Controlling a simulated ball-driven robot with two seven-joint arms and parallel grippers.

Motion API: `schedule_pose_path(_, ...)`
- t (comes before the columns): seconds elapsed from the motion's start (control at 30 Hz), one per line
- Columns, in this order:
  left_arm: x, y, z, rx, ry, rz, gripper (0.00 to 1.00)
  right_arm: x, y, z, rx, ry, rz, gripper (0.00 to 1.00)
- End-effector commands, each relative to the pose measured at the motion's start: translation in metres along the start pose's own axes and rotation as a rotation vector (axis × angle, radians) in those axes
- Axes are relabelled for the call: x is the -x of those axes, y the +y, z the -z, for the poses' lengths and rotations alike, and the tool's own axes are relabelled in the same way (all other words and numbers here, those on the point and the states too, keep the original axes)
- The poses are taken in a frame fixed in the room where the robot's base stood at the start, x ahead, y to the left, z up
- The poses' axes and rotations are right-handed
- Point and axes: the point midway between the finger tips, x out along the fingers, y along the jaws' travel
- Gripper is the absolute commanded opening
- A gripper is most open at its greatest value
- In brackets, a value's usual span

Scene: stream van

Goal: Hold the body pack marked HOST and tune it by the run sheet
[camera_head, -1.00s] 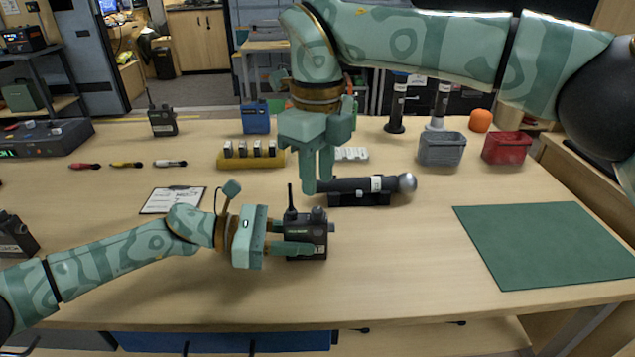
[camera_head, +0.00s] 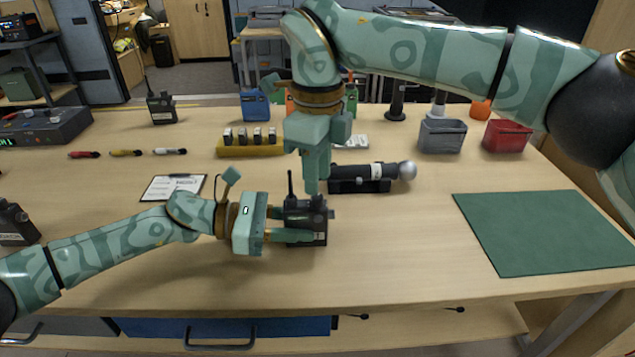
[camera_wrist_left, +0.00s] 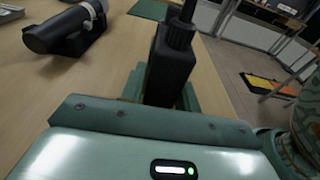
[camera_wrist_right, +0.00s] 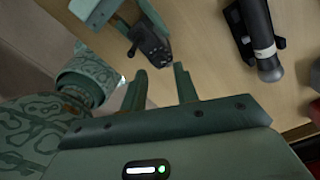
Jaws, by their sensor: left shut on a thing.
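My left gripper (camera_head: 290,224) is shut on a black body pack (camera_head: 306,228) with a short antenna. It holds the pack upright at the table's front middle; I cannot read the pack's label. The pack also shows in the left wrist view (camera_wrist_left: 170,68) and in the right wrist view (camera_wrist_right: 150,42). My right gripper (camera_head: 311,190) points down just above and behind the pack's top. In the right wrist view its fingers (camera_wrist_right: 161,84) are apart with nothing between them. The run sheet (camera_head: 173,187) lies on a clipboard at left; its text is too small to read.
Other body packs stand at the back left (camera_head: 161,109) and left edge (camera_head: 14,224). A microphone (camera_head: 370,172) lies in a cradle behind the held pack. A yellow battery holder (camera_head: 250,150), grey bin (camera_head: 441,136) and red bin (camera_head: 507,136) stand behind. A green mat (camera_head: 545,233) lies right, empty.

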Motion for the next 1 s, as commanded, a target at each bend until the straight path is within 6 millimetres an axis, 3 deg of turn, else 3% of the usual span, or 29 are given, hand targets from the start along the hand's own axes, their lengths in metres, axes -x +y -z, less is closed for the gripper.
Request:
schedule_pose_path(0.37, 0.000, 0.000, 0.001, 0.000, 0.001, -0.001, 0.02, -0.038, 0.001, 0.000, -0.001, 0.001, -0.003, 0.30)
schedule_pose_path(0.7, 0.000, 0.000, 0.001, 0.001, 0.001, 0.000, 0.02, -0.035, 0.000, 0.000, 0.703, 0.001, 0.001, 0.30)
schedule_pose_path(1.0, 0.000, 0.000, 0.001, 0.001, 0.001, 0.000, 0.02, -0.035, 0.000, 0.000, 0.923, 0.000, 0.000, 0.30)
